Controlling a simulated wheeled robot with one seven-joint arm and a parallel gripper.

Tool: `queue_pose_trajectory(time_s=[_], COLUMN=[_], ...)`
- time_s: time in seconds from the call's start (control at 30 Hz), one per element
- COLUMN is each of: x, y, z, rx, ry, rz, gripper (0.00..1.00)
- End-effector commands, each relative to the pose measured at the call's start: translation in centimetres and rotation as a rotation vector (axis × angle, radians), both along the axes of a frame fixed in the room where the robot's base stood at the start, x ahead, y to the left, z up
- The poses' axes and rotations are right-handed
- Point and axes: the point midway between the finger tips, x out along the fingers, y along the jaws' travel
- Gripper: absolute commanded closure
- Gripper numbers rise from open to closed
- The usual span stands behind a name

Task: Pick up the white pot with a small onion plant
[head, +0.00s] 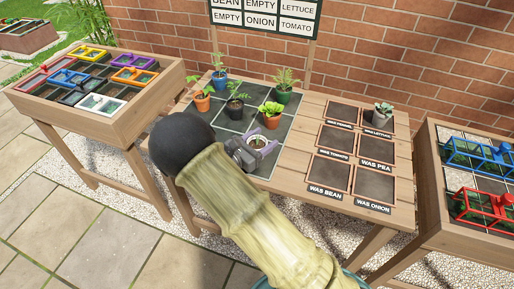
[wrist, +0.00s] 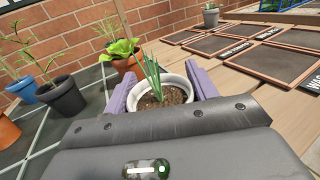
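The white pot (wrist: 176,82) holds dark soil and a small plant with thin upright green leaves (wrist: 153,75), like an onion. In the head view the white pot (head: 257,142) is at the front right of the dark tiled area of the table. My gripper (head: 258,141) is around it, with one purple finger on each side. In the wrist view my gripper (wrist: 160,90) has its fingers close against the pot's sides. I cannot tell whether they press on it. The pot's lower part is hidden.
A terracotta pot (head: 271,121) with a leafy plant stands just behind; black (head: 235,109), orange (head: 202,103), blue (head: 219,82) and green (head: 284,95) pots stand around. Labelled dark squares (head: 374,184) lie to the right, a grey pot (head: 383,123) on one. A crate table (head: 134,122) stands left.

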Motion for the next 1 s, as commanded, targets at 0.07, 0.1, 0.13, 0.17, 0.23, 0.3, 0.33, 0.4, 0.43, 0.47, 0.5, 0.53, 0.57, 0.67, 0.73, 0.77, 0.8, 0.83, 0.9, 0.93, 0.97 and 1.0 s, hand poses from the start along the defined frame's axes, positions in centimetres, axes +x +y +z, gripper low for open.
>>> queue_pose_trajectory(time_s=[0.07, 0.1, 0.13, 0.17, 0.23, 0.3, 0.33, 0.4, 0.43, 0.47, 0.5, 0.53, 0.57, 0.67, 0.73, 0.77, 0.8, 0.83, 0.9, 0.93, 0.97, 1.0], x=[0.0, 0.0, 0.0, 0.0, 0.0, 0.0, 0.0, 0.0, 0.0, 0.0, 0.0, 0.0, 0.0, 0.0, 0.0, 0.0, 0.0, 0.0, 0.0, 0.0, 0.0, 0.0], y=[0.0, 0.0, 0.0, 0.0, 0.0, 0.0, 0.0, 0.0, 0.0, 0.0, 0.0, 0.0, 0.0, 0.1, 0.1, 0.0, 0.0, 0.0, 0.0, 0.0, 0.0, 0.0], z=[0.0, 0.0, 0.0, 0.0, 0.0, 0.1, 0.1, 0.5, 0.8, 1.1, 1.6, 2.1, 2.6, 4.5, 5.9, 6.5, 7.3, 7.8, 8.9, 9.2, 9.5, 9.8], rx=[0.000, 0.000, 0.000, 0.000, 0.000, 0.000, 0.001, 0.001, 0.001, 0.002, 0.002, 0.003, 0.002, 0.003, 0.003, 0.003, 0.003, 0.003, 0.003, 0.002, 0.001, 0.001], ry=[0.000, 0.000, 0.000, 0.000, 0.000, 0.000, -0.001, -0.001, -0.001, -0.002, -0.002, -0.003, -0.004, -0.003, -0.004, -0.003, -0.004, -0.003, -0.003, -0.002, -0.001, -0.001], rz=[0.000, 0.000, 0.000, 0.000, 0.000, 0.000, 0.000, 0.000, 0.000, 0.000, 0.000, 0.000, 0.000, 0.001, 0.001, 0.001, 0.000, 0.000, 0.000, 0.000, 0.000, 0.000], gripper=[0.66, 0.68, 0.68, 0.68, 0.68, 0.68, 0.68, 0.68, 0.68, 0.68, 0.68, 0.68, 0.68, 0.68, 0.68, 0.68, 0.68, 0.68, 0.68, 0.68, 0.68, 0.68])
